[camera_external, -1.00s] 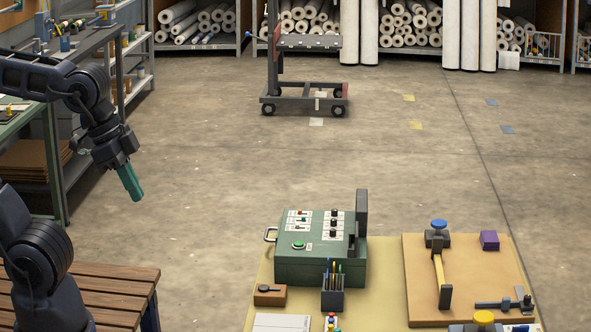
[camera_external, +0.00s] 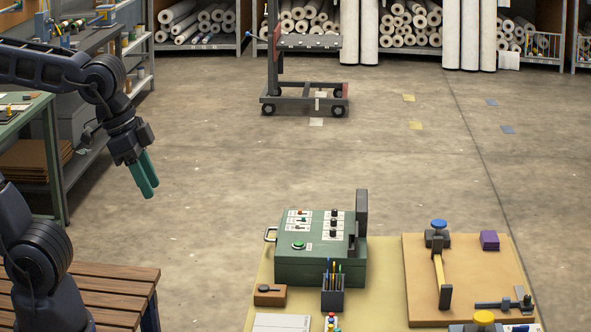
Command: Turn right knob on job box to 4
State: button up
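The green job box (camera_external: 318,273) stands on the tan table top. Its top panel has a green lit button (camera_external: 299,245), small switches on white labels at left, and a column of black knobs (camera_external: 334,224) at right. The knob settings are too small to read. My gripper (camera_external: 145,188) has green fingers pointing down. It hangs in the air to the left of the box and higher in the picture, apart from it. Two fingers show side by side with a narrow gap, and nothing shows between them.
A pen holder (camera_external: 332,293) and a small brown block (camera_external: 270,295) stand before the box. A board (camera_external: 420,297) with clamps lies at right. A wooden bench (camera_external: 120,290) is at lower left. A cart (camera_external: 303,95) stands behind on open floor.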

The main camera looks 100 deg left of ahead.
jog(key=w+a+r+n+g, duration=0.1)
jog(key=w+a+n, duration=0.1)
jog(key=w+a, duration=0.35)
jog(key=w+a+r+n, duration=0.1)
jog(key=w+a, duration=0.1)
jog(key=w, duration=0.6)
jog(key=n+g, duration=0.3)
jog(key=n, duration=0.5)
send_over(333, 230)
notch_tip(333, 230, down, 21)
notch_tip(333, 230, down, 11)
jog(key=shift+r, duration=0.15)
jog(key=shift+c, duration=0.5)
grip_shut()
